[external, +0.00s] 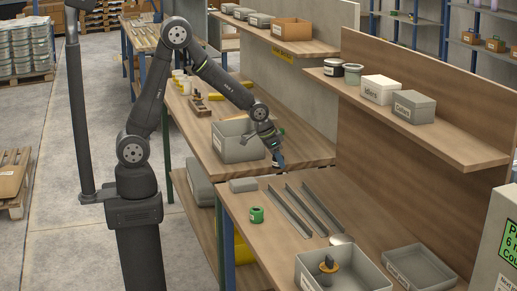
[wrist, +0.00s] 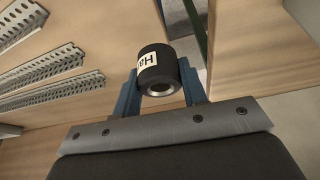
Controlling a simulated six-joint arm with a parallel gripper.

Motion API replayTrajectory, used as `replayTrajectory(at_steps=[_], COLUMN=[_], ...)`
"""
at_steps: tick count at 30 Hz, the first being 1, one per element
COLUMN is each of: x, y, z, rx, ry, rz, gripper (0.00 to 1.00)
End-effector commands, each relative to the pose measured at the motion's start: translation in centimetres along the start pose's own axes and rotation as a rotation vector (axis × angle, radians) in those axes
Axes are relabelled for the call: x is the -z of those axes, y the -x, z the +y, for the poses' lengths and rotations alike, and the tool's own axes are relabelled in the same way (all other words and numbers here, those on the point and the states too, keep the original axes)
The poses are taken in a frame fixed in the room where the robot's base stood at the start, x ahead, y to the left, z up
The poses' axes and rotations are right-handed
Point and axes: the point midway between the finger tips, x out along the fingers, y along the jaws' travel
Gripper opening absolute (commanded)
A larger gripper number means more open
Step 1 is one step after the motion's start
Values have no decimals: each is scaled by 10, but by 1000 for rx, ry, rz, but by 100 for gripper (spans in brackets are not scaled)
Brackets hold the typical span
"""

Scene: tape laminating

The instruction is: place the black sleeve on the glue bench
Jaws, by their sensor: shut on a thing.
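The black sleeve (wrist: 158,66) shows in the wrist view, a short dark cylinder with a white label and a pale metal bore. My gripper (wrist: 160,88) is shut on it, one blue finger on each side. In the external view my gripper (external: 279,160) hangs near the gap between the front bench (external: 275,232) and the bench behind it (external: 310,158). The sleeve is too small to make out there. I cannot tell by any sign which bench is the glue bench.
The front bench holds a green ring-shaped part (external: 257,215), metal rails (external: 305,210), a grey block (external: 243,185) and grey bins (external: 420,267). A grey box (external: 238,140) stands on the bench behind, near my forearm. A shelf (external: 425,130) with boxes overhangs the front bench.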

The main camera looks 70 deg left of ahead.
Motion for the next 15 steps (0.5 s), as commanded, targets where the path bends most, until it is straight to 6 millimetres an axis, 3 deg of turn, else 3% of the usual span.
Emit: replayTrajectory(at_steps=[3,6,15], x=[-7,-10,-11], y=[-1,-1,-1], z=[-27,-38,-43], rx=[16,22,25], ry=[34,48,53], rz=[1,3,4], gripper=[11,11,11])
